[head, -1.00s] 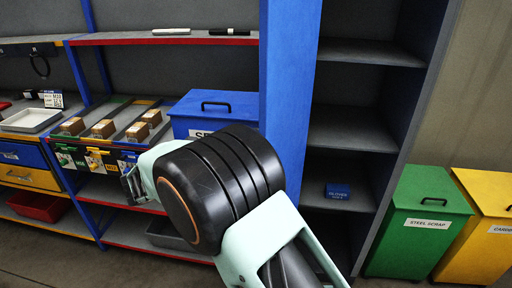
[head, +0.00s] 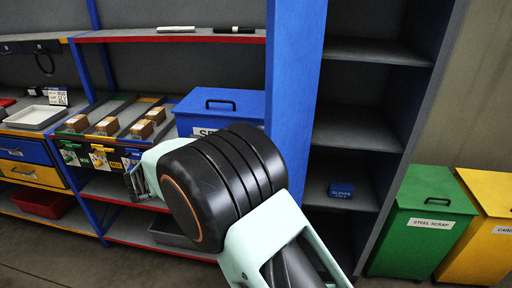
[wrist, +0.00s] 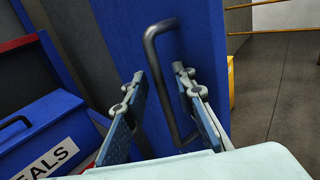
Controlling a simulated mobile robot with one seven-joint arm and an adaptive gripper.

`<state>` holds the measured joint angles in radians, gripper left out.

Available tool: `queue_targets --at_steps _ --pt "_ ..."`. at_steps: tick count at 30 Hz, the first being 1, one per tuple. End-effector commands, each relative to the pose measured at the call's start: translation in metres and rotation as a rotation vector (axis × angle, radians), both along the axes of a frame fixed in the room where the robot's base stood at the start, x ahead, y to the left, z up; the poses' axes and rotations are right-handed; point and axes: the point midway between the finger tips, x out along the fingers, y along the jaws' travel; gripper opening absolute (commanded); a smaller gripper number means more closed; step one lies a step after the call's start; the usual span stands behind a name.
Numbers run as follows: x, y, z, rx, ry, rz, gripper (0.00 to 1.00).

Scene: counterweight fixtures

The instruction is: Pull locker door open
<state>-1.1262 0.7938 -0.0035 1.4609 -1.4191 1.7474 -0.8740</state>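The locker stands right of centre in the head view, its shelved inside (head: 357,128) in plain sight. A tall blue panel (head: 296,90), which looks like its door, stands at the left of the opening. In the wrist view the blue door face (wrist: 190,35) carries a dark grey bar handle (wrist: 158,75). My gripper (wrist: 160,80) is open, with one finger on each side of the handle and a gap between them. I cannot tell whether a finger touches the bar.
A blue box (head: 222,103) sits on the rack left of the door; its label reads SEALS in the wrist view (wrist: 45,135). A small blue box (head: 341,190) lies on a locker shelf. Green (head: 420,225) and yellow (head: 485,215) bins stand to the right.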

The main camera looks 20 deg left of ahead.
Motion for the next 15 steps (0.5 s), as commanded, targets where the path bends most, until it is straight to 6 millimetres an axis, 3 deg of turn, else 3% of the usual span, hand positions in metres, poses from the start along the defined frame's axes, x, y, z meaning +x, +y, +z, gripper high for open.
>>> queue_targets --at_steps 8,15 --pt "-0.010 0.009 0.001 0.001 -0.002 0.003 0.25" --pt "-0.048 0.040 0.000 0.002 -0.001 0.003 0.25"
